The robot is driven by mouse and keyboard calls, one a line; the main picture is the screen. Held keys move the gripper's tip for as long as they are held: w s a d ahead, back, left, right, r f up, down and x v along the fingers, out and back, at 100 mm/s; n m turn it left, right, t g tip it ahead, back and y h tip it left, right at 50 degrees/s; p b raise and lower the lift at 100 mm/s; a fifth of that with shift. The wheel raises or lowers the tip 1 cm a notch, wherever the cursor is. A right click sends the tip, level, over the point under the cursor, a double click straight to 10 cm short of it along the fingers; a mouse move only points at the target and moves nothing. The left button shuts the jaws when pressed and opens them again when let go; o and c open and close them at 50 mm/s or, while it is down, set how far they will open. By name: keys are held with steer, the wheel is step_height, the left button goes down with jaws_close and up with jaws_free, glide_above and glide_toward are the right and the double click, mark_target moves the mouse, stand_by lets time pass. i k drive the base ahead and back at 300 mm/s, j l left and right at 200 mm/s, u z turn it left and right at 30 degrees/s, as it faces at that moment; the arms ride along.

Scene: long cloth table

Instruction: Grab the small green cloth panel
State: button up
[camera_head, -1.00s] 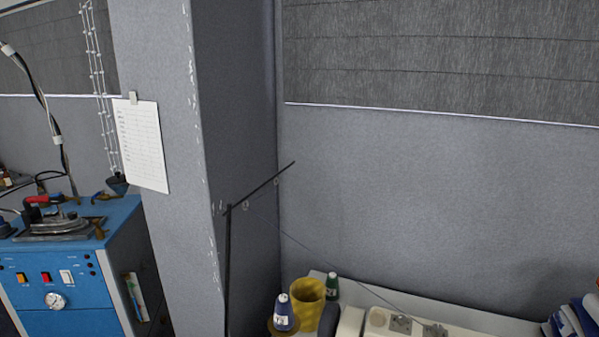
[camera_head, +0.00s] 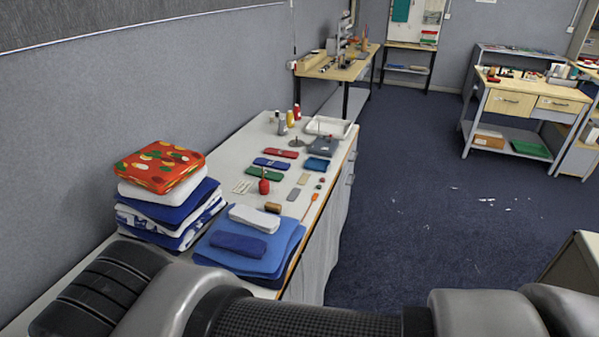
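A small green cloth panel (camera_head: 264,174) lies flat on the long white-topped table (camera_head: 226,162), below a blue panel (camera_head: 271,163) and a red panel (camera_head: 280,153) in the picture. A small red object with a thin upright tip (camera_head: 264,187) stands at its near edge and covers a little of it. My arm crosses the bottom of the view, well nearer than the panel. My gripper's fingers do not show.
A tall pile of folded cloths (camera_head: 170,214) and a stack of blue cloths (camera_head: 284,244) stand at the table's near end. A white tray (camera_head: 343,128) and small bottles (camera_head: 283,128) stand at the far end. Open carpet (camera_head: 400,215) lies right of the table.

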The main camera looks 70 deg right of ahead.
mark_target(252, 170)
steer(key=z, duration=2.1)
steer(key=i+l+u, duration=0.15)
steer(key=i+l, duration=0.2)
steer(key=i+l+u, duration=0.1)
steer(key=i+l, duration=0.2)
steer(key=i+l+u, duration=0.15)
steer(key=i+l, duration=0.15)
steer(key=l, duration=0.2)
steer(key=i+l+u, duration=0.15)
steer(key=l, duration=0.3)
steer(key=i+l+u, duration=0.1)
steer(key=i+l, duration=0.25)
steer(key=l, duration=0.15)
steer(key=i+l+u, duration=0.15)
steer(key=l, duration=0.35)
steer(key=i+l+u, duration=0.15)
steer(key=i+l, duration=0.15)
steer(key=l, duration=0.2)
steer(key=i+l+u, duration=0.1)
steer(key=l, duration=0.45)
steer(key=i, duration=0.1)
